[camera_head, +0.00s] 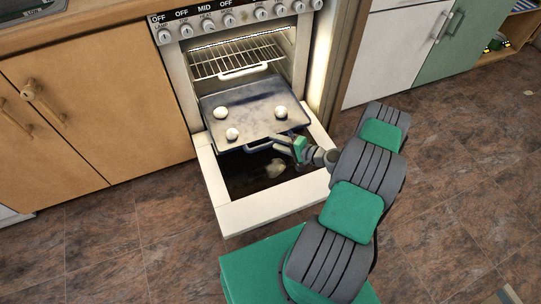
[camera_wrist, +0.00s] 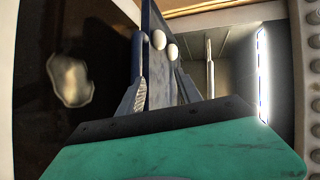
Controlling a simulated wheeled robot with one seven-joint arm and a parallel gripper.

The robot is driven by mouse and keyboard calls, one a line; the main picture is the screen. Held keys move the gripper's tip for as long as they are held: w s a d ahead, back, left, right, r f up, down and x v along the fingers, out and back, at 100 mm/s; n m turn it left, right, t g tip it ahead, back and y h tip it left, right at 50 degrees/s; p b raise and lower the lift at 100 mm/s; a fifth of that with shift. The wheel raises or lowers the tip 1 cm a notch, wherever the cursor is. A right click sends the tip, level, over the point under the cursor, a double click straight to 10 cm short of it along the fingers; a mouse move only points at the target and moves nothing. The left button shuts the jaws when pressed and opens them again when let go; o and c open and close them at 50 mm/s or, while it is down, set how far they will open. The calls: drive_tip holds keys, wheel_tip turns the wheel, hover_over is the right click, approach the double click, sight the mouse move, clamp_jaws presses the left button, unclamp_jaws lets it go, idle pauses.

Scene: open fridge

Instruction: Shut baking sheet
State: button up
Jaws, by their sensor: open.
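The grey baking sheet (camera_head: 245,105) sticks out of the oven (camera_head: 240,45) above the open oven door (camera_head: 270,211). Several small white round pieces (camera_head: 232,134) lie on it. My gripper (camera_head: 284,142) is at the sheet's front right, close to its front handle (camera_head: 262,148). In the wrist view the sheet (camera_wrist: 157,75) appears edge-on between the two spread fingers of my gripper (camera_wrist: 163,88). The fingers look open. I cannot tell whether either finger touches the sheet or its handle.
A wire rack (camera_head: 235,57) sits higher in the oven. The door lies folded down below the sheet, with a pale reflection on its glass. Wooden cabinets (camera_head: 95,100) stand left, white and green ones (camera_head: 385,60) right. The brown floor (camera_head: 450,190) is clear.

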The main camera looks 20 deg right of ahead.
sight(271, 145)
wheel_tip(271, 145, down, 5)
drive_tip(key=s+d+m+t+h+b, duration=0.1)
drive_tip(key=s+d+m+t, duration=0.1)
drive_tip(key=m, duration=0.1)
drive_tip(key=shift+t, duration=0.3)
drive_tip(key=b+x, duration=0.1)
drive_tip(key=x, duration=0.6)
drive_tip(key=shift+w+f+b, duration=0.3)
drive_tip(key=shift+w+b, duration=0.05)
drive_tip(key=shift+c, duration=0.2)
drive_tip(key=shift+s+f, duration=0.1)
clamp_jaws()
